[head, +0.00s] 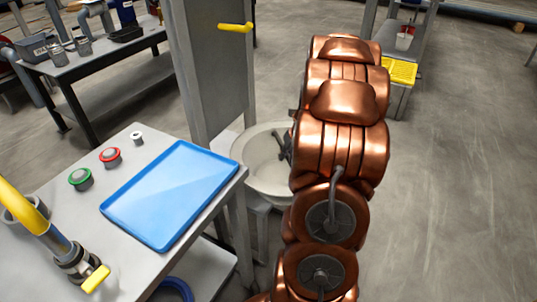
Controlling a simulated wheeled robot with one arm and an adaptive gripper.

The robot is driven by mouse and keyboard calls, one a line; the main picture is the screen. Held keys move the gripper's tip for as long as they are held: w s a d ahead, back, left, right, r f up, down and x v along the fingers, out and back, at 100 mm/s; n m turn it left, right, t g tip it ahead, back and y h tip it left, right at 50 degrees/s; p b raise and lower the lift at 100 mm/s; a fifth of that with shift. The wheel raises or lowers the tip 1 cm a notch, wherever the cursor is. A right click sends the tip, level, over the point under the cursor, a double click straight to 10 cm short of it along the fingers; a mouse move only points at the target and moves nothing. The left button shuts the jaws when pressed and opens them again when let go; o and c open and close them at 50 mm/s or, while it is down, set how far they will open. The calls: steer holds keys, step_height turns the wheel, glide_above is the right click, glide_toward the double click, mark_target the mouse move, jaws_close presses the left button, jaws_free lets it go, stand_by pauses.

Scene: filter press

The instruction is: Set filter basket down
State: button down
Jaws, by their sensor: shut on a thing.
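My copper-coloured arm fills the middle right of the head view. My gripper (284,146) shows only as a small dark part at the arm's left side, over the inside of a pale round basin (252,177). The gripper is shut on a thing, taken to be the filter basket. I cannot make out the basket's shape, as the arm hides most of that area. I cannot tell whether it touches the basin. A blue tray (170,195) lies empty on the grey table (122,268) to the left of the basin.
A grey upright panel with a yellow handle (235,27) stands behind the basin. Red (110,157) and green (80,179) buttons and a yellow-handled valve (96,278) are on the table. A workbench (88,62) stands at the back left.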

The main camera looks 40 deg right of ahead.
steer(key=shift+w+d+f+b, duration=0.1)
steer(key=shift+w+f+b, duration=0.4)
steer(key=shift+w, duration=0.85)
steer(key=shift+w+a+f+b, duration=0.1)
steer(key=shift+w+f+b, duration=0.4)
steer(key=shift+w, duration=0.8)
steer(key=shift+w+d+f+b, duration=0.1)
steer(key=shift+w+f+b, duration=0.4)
steer(key=shift+w, duration=0.85)
steer(key=shift+f, duration=0.2)
steer(key=shift+f+p, duration=0.1)
steer(key=shift+p, duration=0.3)
steer(key=c, duration=1.1)
jaws_free()
steer(key=shift+b, duration=0.35)
steer(key=shift+p+v, duration=1.9)
steer(key=shift+v, duration=4.2)
